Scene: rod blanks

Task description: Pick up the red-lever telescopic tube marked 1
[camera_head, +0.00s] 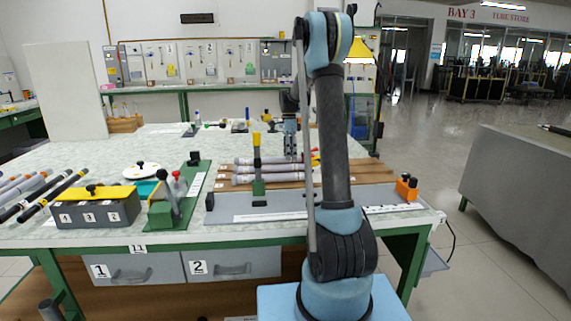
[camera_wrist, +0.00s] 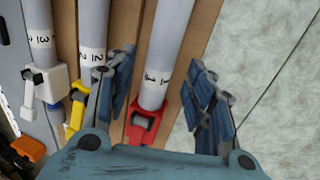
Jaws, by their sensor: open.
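The tube marked 1 (camera_wrist: 158,72) is a grey tube with a white label band and a red lever clamp (camera_wrist: 144,126) at its near end, seen in the wrist view. It lies on a brown wooden board. My gripper (camera_wrist: 168,88) is open, with one blue finger on each side of this tube. No finger visibly presses on it.
Left of tube 1 in the wrist view lie tube 2 (camera_wrist: 97,25) with a yellow lever and tube 3 (camera_wrist: 38,35) with a white lever. The left finger is close to tube 2. A pale table surface (camera_wrist: 270,60) is clear at right. An orange-black block (camera_head: 407,186) stands at the table's front.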

